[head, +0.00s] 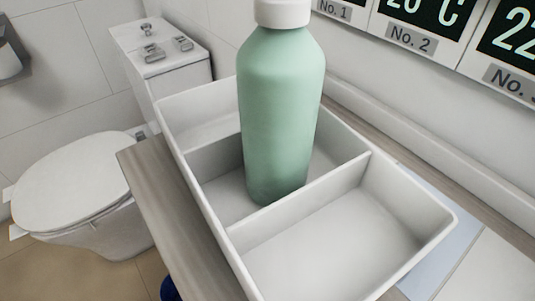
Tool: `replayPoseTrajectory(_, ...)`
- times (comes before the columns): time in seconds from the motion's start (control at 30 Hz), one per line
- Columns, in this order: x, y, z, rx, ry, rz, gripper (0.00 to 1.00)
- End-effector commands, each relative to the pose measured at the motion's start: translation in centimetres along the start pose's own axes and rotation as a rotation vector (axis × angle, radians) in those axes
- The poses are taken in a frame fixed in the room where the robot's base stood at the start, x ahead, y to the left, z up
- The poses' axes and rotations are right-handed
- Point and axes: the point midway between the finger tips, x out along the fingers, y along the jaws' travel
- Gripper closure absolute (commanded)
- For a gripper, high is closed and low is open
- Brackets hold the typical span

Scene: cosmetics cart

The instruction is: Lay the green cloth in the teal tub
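No green cloth and no teal tub can be made out in the head view. My gripper is not in view. The only green thing is a pale green bottle (281,115) with a white cap, standing upright in the middle compartment of a white divided tray (338,187).
The tray sits on a wooden surface (165,205); its front compartment (335,240) is empty. A white toilet (80,185) stands at left. Displays with number labels (410,38) line the back wall. A small dark blue thing (168,290) shows at the bottom edge, mostly hidden.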

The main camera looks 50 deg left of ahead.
Motion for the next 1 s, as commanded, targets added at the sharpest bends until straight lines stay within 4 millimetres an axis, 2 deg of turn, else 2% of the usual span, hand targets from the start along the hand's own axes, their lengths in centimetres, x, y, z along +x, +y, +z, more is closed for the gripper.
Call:
replayPoseTrajectory(0.03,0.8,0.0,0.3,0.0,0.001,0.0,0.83)
replayPoseTrajectory(0.4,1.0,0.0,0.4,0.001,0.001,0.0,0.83)
replayPoseTrajectory(0.43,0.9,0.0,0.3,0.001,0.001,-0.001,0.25)
replayPoseTrajectory(0.57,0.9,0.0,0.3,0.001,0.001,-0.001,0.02)
replayPoseTrajectory(0.87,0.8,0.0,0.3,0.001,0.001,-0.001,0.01)
replayPoseTrajectory(1.0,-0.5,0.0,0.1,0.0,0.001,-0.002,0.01)
